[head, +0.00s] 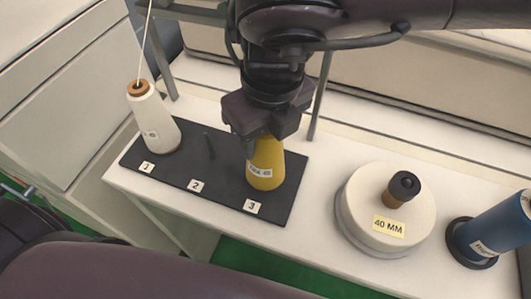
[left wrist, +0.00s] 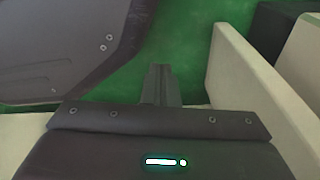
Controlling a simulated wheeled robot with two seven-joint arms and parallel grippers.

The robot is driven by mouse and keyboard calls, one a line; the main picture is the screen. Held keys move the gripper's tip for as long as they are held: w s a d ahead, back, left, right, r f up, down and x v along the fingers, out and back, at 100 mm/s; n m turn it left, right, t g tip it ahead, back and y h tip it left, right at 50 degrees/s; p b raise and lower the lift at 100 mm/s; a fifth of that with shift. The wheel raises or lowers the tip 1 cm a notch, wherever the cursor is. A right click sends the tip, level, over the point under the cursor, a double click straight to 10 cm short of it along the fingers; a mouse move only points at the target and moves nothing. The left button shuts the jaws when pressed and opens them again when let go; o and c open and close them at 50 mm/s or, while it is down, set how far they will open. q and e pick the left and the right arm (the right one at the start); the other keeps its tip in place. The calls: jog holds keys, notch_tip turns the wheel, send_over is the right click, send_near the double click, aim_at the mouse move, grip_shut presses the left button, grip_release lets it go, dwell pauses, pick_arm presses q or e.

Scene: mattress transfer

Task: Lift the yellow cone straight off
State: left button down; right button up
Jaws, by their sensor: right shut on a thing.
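The yellow cone (head: 267,176) stands at the spot labelled 3 on a black board (head: 222,196), with a paper label on its side. My right gripper (head: 254,142) comes down from above and is shut on the cone's upper part, hiding its top. The cone looks upright, and I cannot tell whether its base is clear of the board. In the left wrist view, my left gripper (left wrist: 161,84) has its fingers together with nothing between them, above green floor.
A white cone (head: 154,120) with thread running up stands at spot 1. A bare dark peg (head: 209,146) stands at spot 2.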

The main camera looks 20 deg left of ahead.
grip_shut()
jog(key=shift+r, duration=0.15)
